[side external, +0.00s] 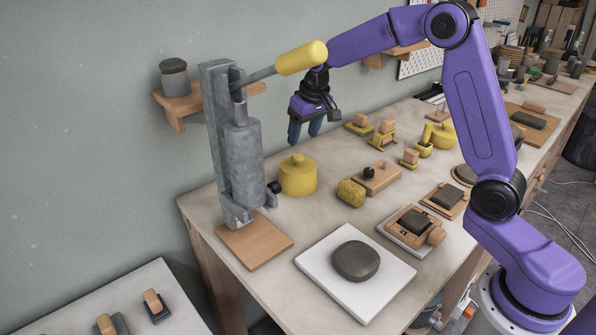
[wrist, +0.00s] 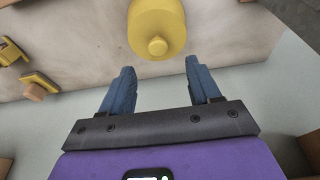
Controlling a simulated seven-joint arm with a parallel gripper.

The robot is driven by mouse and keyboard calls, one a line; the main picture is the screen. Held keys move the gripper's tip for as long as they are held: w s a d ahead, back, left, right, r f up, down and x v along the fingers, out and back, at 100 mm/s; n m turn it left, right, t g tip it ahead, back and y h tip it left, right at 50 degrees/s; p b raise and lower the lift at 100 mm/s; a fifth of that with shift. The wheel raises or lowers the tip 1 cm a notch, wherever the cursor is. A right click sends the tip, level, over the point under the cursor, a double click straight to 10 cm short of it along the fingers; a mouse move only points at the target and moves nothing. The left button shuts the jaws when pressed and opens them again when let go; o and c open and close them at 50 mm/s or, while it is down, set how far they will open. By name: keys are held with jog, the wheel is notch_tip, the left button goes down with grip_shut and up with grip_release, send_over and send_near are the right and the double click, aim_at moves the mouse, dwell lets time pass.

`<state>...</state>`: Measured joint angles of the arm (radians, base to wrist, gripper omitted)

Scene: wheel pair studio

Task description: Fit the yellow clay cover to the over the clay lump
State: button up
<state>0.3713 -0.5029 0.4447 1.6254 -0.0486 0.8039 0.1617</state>
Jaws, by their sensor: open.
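The yellow clay cover (side external: 298,176) is a round yellow lidded shape with a small knob on top, standing upright on the table beside the grey press. In the wrist view the yellow cover (wrist: 156,28) shows at the top, beyond the fingertips. The clay lump (side external: 355,261) is a dark grey, flattened round mass on a white board (side external: 318,275) at the front of the table. My gripper (side external: 306,135) is open and empty, above the table and behind the cover. Its two blue fingers (wrist: 160,82) are spread apart in the wrist view, with nothing between them.
A grey press (side external: 243,160) with a yellow-handled lever (side external: 301,58) stands left of the cover, its lever close to my gripper. A yellow sponge-like lump (side external: 351,192) and a wooden block (side external: 378,178) lie right of the cover. Several yellow-and-wood tools (side external: 384,135) lie behind.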

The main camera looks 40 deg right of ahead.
aim_at(298, 156)
jog(key=x, duration=0.8)
jog(key=shift+w+d, duration=0.1)
jog(key=shift+d, duration=0.15)
grip_shut()
